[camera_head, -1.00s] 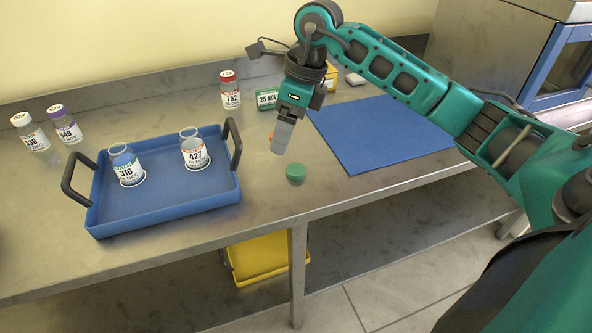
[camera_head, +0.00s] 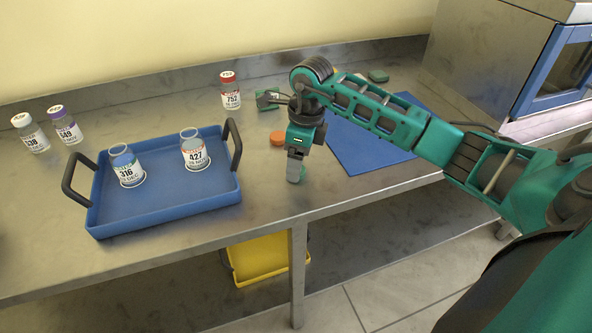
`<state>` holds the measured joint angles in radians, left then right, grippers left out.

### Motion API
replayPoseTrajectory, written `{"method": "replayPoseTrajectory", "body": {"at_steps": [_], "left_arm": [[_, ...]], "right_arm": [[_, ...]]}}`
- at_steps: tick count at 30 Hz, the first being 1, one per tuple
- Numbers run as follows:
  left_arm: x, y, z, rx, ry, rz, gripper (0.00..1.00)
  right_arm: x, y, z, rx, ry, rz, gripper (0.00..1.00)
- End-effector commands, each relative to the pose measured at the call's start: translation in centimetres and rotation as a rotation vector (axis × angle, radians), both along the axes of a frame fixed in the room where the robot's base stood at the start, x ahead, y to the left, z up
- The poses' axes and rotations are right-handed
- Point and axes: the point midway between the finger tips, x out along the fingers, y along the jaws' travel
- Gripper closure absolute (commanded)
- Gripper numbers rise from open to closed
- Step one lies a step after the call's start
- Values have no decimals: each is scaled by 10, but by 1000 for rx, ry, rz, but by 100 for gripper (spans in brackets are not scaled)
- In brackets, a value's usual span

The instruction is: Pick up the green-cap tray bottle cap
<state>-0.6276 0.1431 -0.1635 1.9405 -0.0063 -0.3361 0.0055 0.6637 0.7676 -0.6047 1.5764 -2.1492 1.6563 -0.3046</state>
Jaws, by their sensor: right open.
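The green cap (camera_head: 302,173) lies on the steel bench right of the tray. It is mostly hidden behind the fingers of my right gripper (camera_head: 294,172). My right gripper points down at the cap, with its jaws open; I cannot tell whether the fingers touch it. The blue tray (camera_head: 150,213) with two black handles holds two open bottles without caps. The bottle labelled 316 (camera_head: 127,170) has green lettering, and the bottle labelled 427 (camera_head: 194,153) has red-orange lettering. My left gripper is not in view.
An orange cap (camera_head: 277,138) lies just behind my right gripper. A red-capped bottle (camera_head: 230,91) stands at the back; white-capped (camera_head: 31,134) and purple-capped (camera_head: 64,126) bottles stand at left. A blue mat (camera_head: 372,147) lies at right. The bench's front edge is close.

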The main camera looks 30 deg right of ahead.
Motion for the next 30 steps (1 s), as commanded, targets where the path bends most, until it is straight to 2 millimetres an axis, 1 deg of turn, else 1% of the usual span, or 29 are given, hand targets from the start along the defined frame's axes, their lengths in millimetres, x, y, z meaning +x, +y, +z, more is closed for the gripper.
{"method": "replayPoseTrajectory", "body": {"at_steps": [1, 4, 12, 30], "left_arm": [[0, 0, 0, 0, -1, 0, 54], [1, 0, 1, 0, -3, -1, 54], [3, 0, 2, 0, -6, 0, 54], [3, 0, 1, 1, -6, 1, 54]], "right_arm": [[0, 1, -7, 2, 3, -1, 24], [1, 1, -15, 1, 1, 0, 24], [1, 2, -17, 1, -1, 1, 25], [1, 1, -17, 0, 0, 0, 83]]}}
